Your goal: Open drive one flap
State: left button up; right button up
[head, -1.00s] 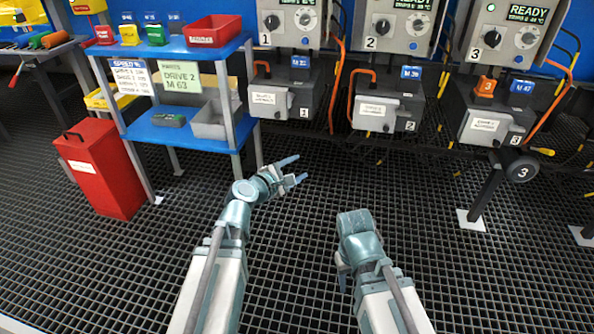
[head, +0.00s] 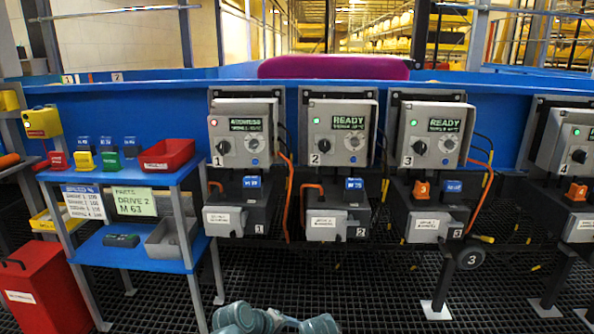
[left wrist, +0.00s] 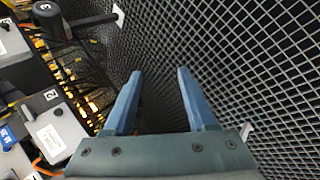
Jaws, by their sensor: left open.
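Drive one is at centre left in the head view, with a control box (head: 243,133) marked 1 on top and a dark drive unit (head: 252,197) below. Drive one's grey front flap (head: 225,221), with a white label, looks shut. A red lamp shows on the control box. My left gripper (left wrist: 158,74) is open and empty in the left wrist view, above the floor grating. In the head view my left arm shows only at the bottom edge, below and apart from drive one. Part of my right arm shows beside it; my right gripper is out of view.
Drives two (head: 338,134), three (head: 434,136) and four (head: 570,140) stand to the right. A blue shelf (head: 125,250) with bins stands left of drive one, beside a red bin (head: 40,290). Orange cables hang between drives. The grating in front is clear.

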pick_arm(q)
jog(key=s+a+r+m+g+y+p, duration=0.25)
jog(key=s+m+g+y+p, duration=0.4)
jog(key=s+m, duration=0.55)
notch_tip(320, 180, up, 37)
jog(key=s+a+p, duration=0.1)
jog(key=p, duration=3.5)
jog(key=shift+n+t+y+p, duration=0.3)
jog(key=shift+t+y+p, duration=0.05)
jog(key=shift+y+p, duration=0.1)
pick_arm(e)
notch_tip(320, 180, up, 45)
pick_arm(q)
jog(key=shift+a+f, duration=0.1)
jog(key=shift+f, duration=0.1)
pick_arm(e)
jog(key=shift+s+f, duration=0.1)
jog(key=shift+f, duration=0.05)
